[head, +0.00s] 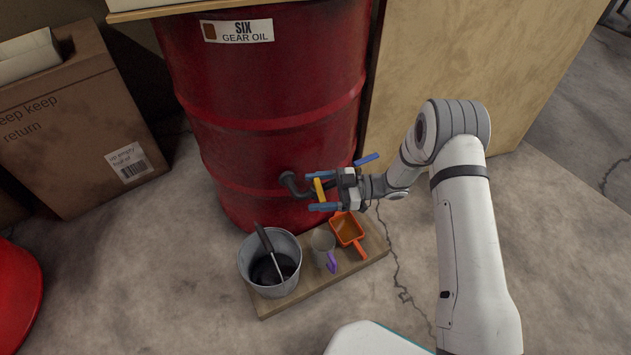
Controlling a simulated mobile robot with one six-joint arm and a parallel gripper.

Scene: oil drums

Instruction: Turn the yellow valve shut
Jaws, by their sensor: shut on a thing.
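The yellow valve handle (319,190) sits on a dark pipe (290,181) that comes out of the lower front of a red drum (260,110) labelled "SIX GEAR OIL". My gripper (314,191) reaches in from the right, with one blue finger above the handle and one below. It is shut on the yellow handle. The handle looks roughly upright in the picture, leaning slightly. The gripper hides part of the valve body, so I cannot tell how the handle lies against the pipe.
A low board (285,306) below the valve holds a metal bucket (246,264) with dark contents and a stick, a grey cup (322,244) and an orange scoop (347,228). A cardboard box (75,125) stands left, a wooden panel (450,70) right.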

